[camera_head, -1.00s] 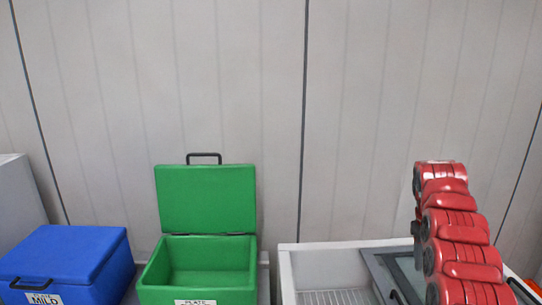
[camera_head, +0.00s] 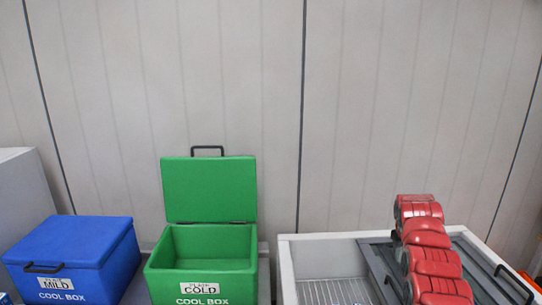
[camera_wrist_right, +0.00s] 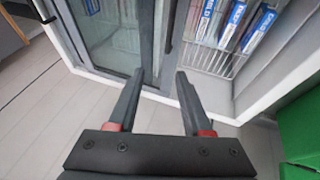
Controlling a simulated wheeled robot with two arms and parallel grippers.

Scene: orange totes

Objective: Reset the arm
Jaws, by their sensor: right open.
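My right arm (camera_head: 432,255), red and segmented, comes up from the bottom right in the head view, in front of the white freezer chest. Its gripper is not visible there. In the right wrist view my right gripper (camera_wrist_right: 160,78) is open, with two dark fingers apart and nothing between them. The fingers show over the freezer's edge and sliding glass lid (camera_wrist_right: 108,35). My left arm and gripper are not in view.
The white freezer chest (camera_head: 287,270) is partly open, with a wire rack (camera_wrist_right: 205,40) and several blue-and-white boxes (camera_wrist_right: 232,22) inside. A green cool box (camera_head: 208,190) stands left with its lid up. A blue cool box (camera_head: 75,240) is closed.

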